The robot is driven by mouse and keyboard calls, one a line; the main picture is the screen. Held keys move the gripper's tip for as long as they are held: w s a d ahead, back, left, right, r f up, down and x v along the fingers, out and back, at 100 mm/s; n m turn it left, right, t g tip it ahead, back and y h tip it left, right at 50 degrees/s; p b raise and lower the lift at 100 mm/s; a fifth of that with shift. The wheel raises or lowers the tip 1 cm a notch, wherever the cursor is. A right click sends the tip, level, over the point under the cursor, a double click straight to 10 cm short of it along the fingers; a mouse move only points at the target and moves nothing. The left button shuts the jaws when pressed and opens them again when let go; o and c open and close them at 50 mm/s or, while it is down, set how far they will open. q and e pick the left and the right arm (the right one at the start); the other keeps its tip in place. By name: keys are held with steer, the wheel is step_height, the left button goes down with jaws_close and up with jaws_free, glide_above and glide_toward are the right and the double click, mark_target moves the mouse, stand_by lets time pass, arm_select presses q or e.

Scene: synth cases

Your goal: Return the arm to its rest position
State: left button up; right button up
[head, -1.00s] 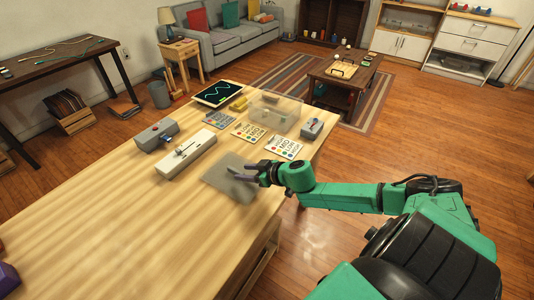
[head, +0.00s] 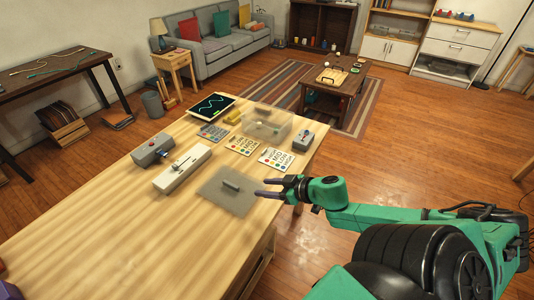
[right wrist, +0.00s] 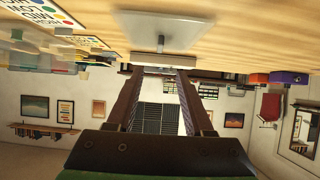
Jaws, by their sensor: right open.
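My right gripper (head: 262,188) is at the right edge of the wooden table, beside a grey mat (head: 238,206). Its two fingers are apart and point left, with nothing between them. In the right wrist view the open fingers (right wrist: 160,75) show with a clear gap. A small dark grey bar (head: 231,185) lies on the mat, apart from the fingertips. My right green arm reaches in from the lower right. My left gripper is not in view.
The table (head: 120,225) also holds a white device with a lever (head: 183,168), a grey box (head: 152,151), a clear bin (head: 268,124), printed cards (head: 276,158), a small grey box with a red part (head: 301,141) and a tablet (head: 212,105). The floor right of the table is open.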

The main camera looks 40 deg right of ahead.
stand_by(0.5)
steer(key=d+m+h, duration=0.1)
steer(key=h, duration=0.1)
steer(key=s+d+f+m+h, duration=0.1)
steer(key=h, duration=0.1)
steer(key=d+m+h, duration=0.1)
steer(key=shift+s+f+h, duration=0.25)
steer(key=shift+f+h, duration=0.05)
steer(key=shift+h, duration=0.1)
steer(key=s+a+f+n+g+y, duration=0.15)
steer(key=s+a+f+g, duration=0.25)
steer(key=s+a+g, duration=0.55)
step_height(320, 180, down, 21)
steer(key=s+a, duration=0.2)
steer(key=s, duration=0.1)
steer(key=s+d+f, duration=0.2)
steer(key=s+f, duration=1.3)
steer(key=s, duration=0.2)
steer(key=shift+d+g, duration=0.35)
steer(key=shift+g, duration=0.1)
